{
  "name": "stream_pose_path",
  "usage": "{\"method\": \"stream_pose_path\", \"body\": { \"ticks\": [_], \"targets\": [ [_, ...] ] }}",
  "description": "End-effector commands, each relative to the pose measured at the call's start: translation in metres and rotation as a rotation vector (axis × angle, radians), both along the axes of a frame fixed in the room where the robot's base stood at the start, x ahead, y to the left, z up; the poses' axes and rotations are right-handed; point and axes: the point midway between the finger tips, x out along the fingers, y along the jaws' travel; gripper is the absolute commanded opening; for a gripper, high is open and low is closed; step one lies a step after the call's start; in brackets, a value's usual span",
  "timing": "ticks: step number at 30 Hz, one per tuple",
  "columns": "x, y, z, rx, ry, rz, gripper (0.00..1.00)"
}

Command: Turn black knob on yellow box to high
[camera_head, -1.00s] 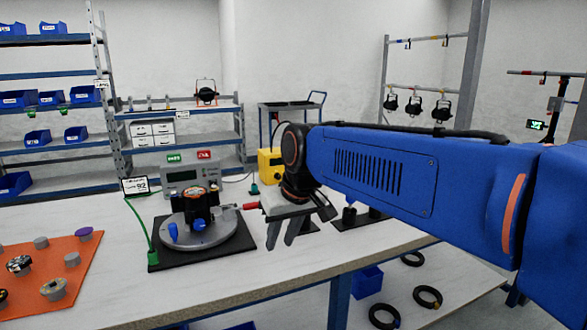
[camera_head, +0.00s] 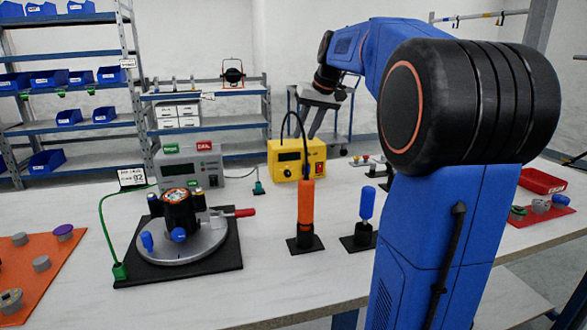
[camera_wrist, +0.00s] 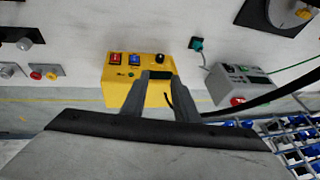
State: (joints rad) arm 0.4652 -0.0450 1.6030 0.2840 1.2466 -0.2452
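The yellow box (camera_head: 318,150) stands at the back of the workbench in the head view, with a display on its front. In the wrist view the yellow box (camera_wrist: 116,92) shows a red switch, a blue switch and the black knob (camera_wrist: 160,58) in a row. My gripper (camera_head: 325,130) is in the air just above and behind the box. In the wrist view my gripper (camera_wrist: 160,76) has its fingers apart, with their tips over the box close to the knob. It does not touch the knob as far as I can see. The knob's setting is too small to read.
A grey meter (camera_head: 190,165) stands left of the box. An orange-handled tool (camera_head: 305,205) and a blue-handled tool (camera_head: 366,205) stand upright in front. A round fixture (camera_head: 185,240) is at front left. A red tray (camera_head: 543,181) is at the right.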

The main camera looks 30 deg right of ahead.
Motion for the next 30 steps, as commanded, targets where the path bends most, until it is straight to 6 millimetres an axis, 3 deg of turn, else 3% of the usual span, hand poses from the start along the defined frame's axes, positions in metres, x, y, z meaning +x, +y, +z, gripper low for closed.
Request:
{"method": "stream_pose_path", "body": {
  "ticks": [24, 30],
  "targets": [
    [0.055, 0.013, -0.123, 0.001, 0.003, 0.002, 0.27],
    [0.065, 0.015, -0.145, 0.001, 0.002, 0.002, 0.27]
  ]
}}
